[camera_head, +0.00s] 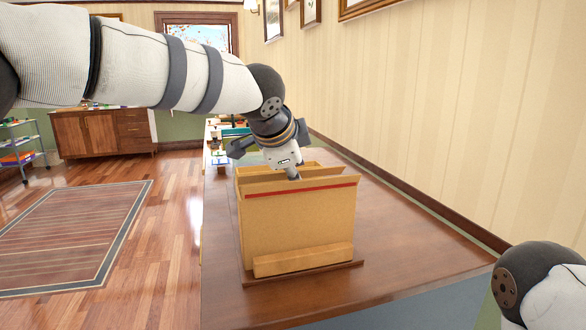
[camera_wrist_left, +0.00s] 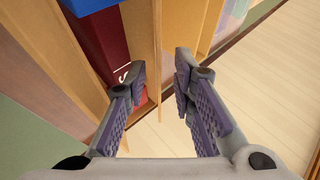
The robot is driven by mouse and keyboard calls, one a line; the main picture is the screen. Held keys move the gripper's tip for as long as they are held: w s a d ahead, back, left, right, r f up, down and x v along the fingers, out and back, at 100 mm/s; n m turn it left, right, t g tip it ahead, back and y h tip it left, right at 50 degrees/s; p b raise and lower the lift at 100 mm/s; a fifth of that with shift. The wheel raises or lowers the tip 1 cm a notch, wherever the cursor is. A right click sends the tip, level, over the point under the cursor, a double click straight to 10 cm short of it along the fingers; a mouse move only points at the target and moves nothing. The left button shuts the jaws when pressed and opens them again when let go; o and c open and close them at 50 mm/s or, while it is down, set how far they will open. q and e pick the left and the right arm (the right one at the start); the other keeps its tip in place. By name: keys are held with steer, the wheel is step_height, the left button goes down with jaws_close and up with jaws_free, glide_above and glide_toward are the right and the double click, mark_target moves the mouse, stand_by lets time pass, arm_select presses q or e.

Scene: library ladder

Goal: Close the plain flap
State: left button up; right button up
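A tan cardboard box (camera_head: 295,230) stands upright on the wooden table in the head view. Its near flap (camera_head: 320,188) carries a red stripe and stands up, tilted outward. Plain tan panels (camera_head: 248,171) show behind it; I cannot tell for certain which is the plain flap. My left gripper (camera_head: 293,174) points down into the box top, just behind the striped flap. In the left wrist view its fingers (camera_wrist_left: 160,78) are apart, with a tan panel edge (camera_wrist_left: 141,40) running toward the gap; contact is unclear. My right gripper is out of view.
A red book-like item (camera_wrist_left: 102,45) and a blue one (camera_wrist_left: 85,6) lie between panels in the left wrist view. A wooden block (camera_head: 303,260) lies along the box's front. The table (camera_head: 400,250) is clear to the right, and a wall (camera_head: 450,100) runs behind it.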

arm_select(q)
jaws_close()
steer(key=shift+s+d+f+t, duration=0.1)
steer(key=shift+s+d+t, duration=0.1)
steer(key=shift+t, duration=0.1)
steer(key=shift+f+t, duration=0.1)
steer(key=shift+t, duration=0.3)
steer(key=shift+a, duration=0.1)
jaws_free()
